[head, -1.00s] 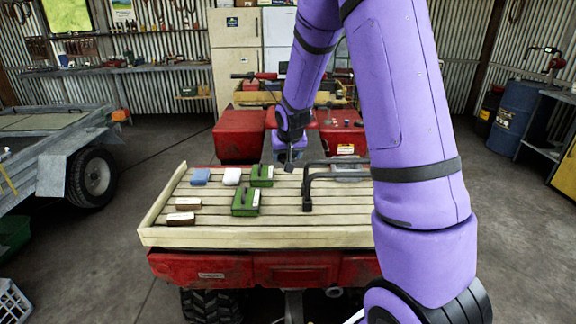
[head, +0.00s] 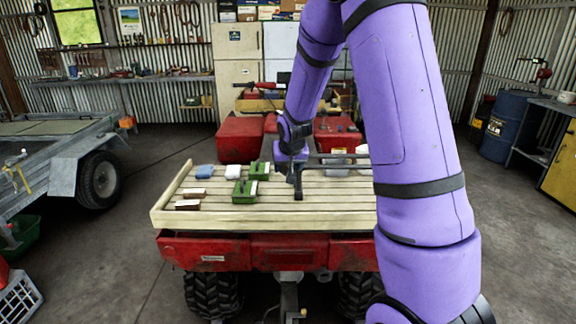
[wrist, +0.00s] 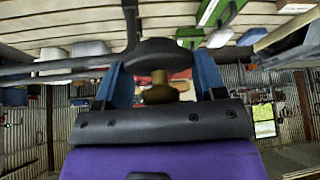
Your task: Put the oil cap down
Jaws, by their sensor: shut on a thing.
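My gripper (wrist: 157,78) shows in the wrist view with its two blue fingers apart around a dark rounded piece and a brown, knob-like stub. I take the stub to be part of the oil cap (wrist: 160,92); the dark part blends with black bars beside it, so its outline is unclear. In the head view my gripper (head: 290,165) is low over the slatted wooden deck (head: 225,218), just behind the black metal frame (head: 298,185). The cap cannot be made out there. I cannot tell whether it touches the deck.
Two green blocks (head: 245,192), a blue block (head: 205,171), a white block (head: 233,171) and brown blocks (head: 189,204) lie left of my gripper. White items (head: 338,157) stand behind the frame. The deck's front left has bare slats. A trailer (head: 70,165) stands left.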

